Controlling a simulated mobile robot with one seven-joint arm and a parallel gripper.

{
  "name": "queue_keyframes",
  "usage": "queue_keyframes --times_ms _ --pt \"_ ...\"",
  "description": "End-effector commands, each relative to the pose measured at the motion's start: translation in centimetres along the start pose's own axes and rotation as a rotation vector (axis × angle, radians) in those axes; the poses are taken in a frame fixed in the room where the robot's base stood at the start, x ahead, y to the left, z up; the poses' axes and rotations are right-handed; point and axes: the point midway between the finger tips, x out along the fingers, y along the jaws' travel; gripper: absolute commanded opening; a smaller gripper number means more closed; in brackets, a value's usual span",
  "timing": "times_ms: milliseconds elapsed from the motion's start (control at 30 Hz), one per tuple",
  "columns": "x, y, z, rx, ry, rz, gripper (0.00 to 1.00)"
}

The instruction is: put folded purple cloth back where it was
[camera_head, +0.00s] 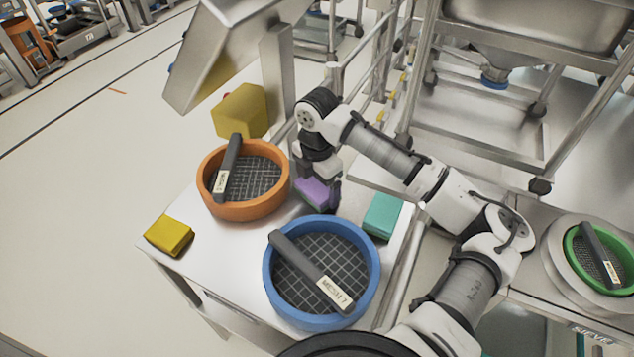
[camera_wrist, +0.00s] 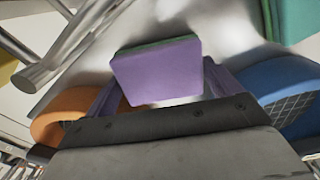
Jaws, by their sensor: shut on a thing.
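The folded purple cloth (camera_head: 313,193) is at my gripper (camera_head: 320,188), between the orange sieve and the blue sieve in the head view. In the wrist view the purple cloth (camera_wrist: 158,72) sits between the fingers, with a thin green edge along its top. My gripper is shut on it. The cloth is over the white table (camera_head: 225,248); whether it touches the top I cannot tell. Part of the cloth is hidden by the gripper.
An orange sieve (camera_head: 282,188) stands to the left and a blue sieve (camera_head: 371,282) in front, each with a dark bar across it. A teal folded cloth (camera_head: 382,215) lies to the right, a yellow one (camera_head: 169,235) at the left corner. A yellow block (camera_head: 240,110) is behind.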

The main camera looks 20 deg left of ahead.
Motion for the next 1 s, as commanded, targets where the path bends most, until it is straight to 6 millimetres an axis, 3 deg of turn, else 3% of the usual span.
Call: queue_keyframes --times_ms 67,100,167,533,1000 --pt "0.3 0.0 0.0 0.0 0.001 0.0 0.69" --pt "0.3 0.0 0.0 0.0 0.001 0.0 0.94" --pt "0.2 0.0 0.0 0.0 0.0 0.0 1.0" --pt "-1.0 0.1 0.0 -0.001 0.0 0.001 1.0" --pt "-10.3 0.1 0.0 -0.001 -0.002 0.001 1.0"
